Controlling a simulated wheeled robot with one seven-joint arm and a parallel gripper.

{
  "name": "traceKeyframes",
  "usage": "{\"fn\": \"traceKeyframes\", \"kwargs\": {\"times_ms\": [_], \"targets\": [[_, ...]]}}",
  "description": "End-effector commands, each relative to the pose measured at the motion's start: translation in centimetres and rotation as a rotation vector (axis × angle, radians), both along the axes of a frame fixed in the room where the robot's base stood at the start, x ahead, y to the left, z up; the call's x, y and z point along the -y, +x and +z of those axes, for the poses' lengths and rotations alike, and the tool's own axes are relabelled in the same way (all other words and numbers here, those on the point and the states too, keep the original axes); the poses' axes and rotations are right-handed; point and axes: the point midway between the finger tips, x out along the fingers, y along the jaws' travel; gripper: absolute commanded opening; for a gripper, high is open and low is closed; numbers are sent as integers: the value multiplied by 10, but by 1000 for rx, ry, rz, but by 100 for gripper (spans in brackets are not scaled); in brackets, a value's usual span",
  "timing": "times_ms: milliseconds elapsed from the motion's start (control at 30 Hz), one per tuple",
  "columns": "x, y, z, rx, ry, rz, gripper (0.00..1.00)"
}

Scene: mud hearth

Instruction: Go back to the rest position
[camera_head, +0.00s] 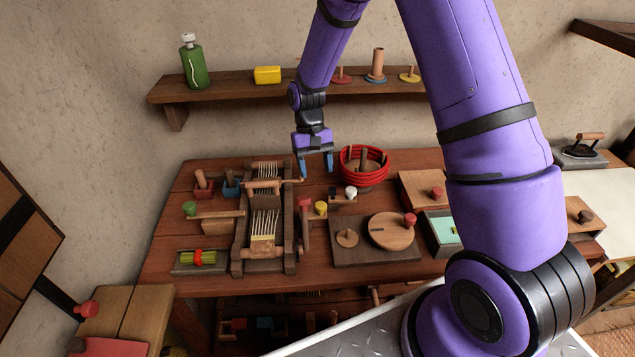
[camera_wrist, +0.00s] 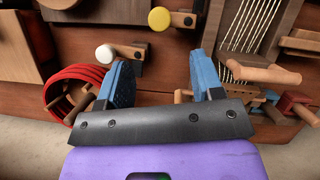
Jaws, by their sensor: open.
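My gripper (camera_head: 315,166) hangs from my purple arm above the back of the wooden workbench (camera_head: 160,262), between the small loom and the red-rimmed bowl. Its two blue fingers stand apart with nothing between them, and they also show in the wrist view (camera_wrist: 160,82). The loom (camera_head: 264,225) has pale threads and a wooden frame, just left of the gripper.
A wall shelf (camera_head: 220,93) behind the gripper holds a green bottle (camera_head: 193,62) and a yellow block (camera_head: 267,75). A board with a round wooden lid (camera_head: 391,230) lies right of the loom. Small knobs, including a white one (camera_head: 351,192), stand near the gripper.

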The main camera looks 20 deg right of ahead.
Motion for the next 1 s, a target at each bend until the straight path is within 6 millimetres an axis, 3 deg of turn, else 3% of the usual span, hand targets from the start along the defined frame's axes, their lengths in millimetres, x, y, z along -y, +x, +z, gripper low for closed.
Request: {"fn": "traceKeyframes", "kwargs": {"times_ms": [200,733,867,1000], "targets": [[0,5,13,0,0,0,61],[1,5,17,6,0,1,61],[4,2,40,41,-1,5,61],[9,-8,84,110,-4,12,61]]}}
